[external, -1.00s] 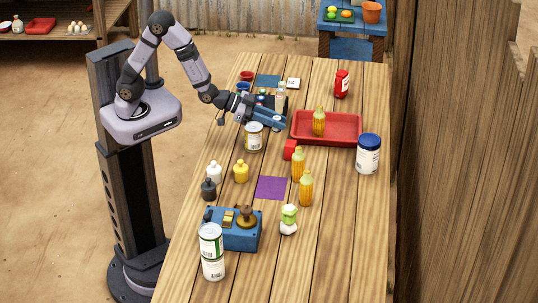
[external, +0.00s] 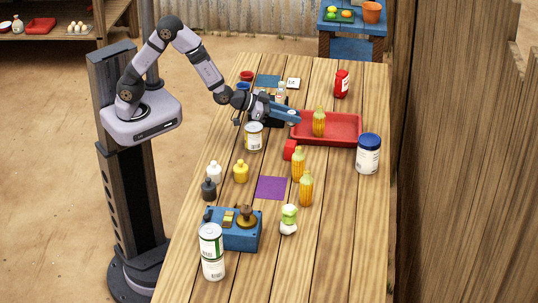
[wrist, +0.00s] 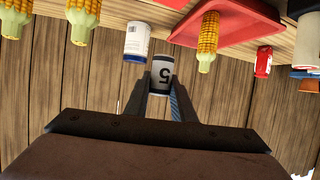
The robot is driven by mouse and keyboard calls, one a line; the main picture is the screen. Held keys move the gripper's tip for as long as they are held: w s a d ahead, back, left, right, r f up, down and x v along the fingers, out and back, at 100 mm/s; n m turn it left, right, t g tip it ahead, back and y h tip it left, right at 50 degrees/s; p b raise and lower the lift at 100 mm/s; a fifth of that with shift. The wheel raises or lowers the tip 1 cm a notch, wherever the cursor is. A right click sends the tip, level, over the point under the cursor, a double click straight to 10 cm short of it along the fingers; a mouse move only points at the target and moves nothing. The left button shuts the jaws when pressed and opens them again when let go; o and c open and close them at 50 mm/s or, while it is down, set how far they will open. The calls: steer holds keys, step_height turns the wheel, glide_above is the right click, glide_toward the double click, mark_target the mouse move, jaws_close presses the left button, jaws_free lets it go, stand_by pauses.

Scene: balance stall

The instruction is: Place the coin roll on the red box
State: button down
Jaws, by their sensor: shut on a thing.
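The coin roll (wrist: 161,76) is a pale grey cylinder with a dark band and an upside-down "5". In the wrist view it sits between the two fingertips of my gripper (wrist: 160,92), which is shut on it. In the external view my gripper (external: 292,117) is over the table near the left end of the red tray; the roll cannot be made out there. The red box (external: 290,150) is a small red block on the table, just below the tray's left corner in the picture and below my gripper.
The red tray (external: 345,141) holds a corn cob (external: 319,122). A white can (external: 254,137) stands left of the red box, and two more cobs (external: 298,165) (external: 306,188) stand close below it. A blue-lidded jar (external: 368,154) is at the right. A purple mat (external: 271,188) lies bare.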

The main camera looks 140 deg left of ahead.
mark_target(291, 123)
steer(key=shift+f, duration=1.7)
steer(key=shift+f+p, duration=0.45)
steer(key=shift+f, duration=1.6)
steer(key=shift+f, duration=0.1)
steer(key=c, duration=1.5)
jaws_free()
steer(key=shift+f, duration=0.1)
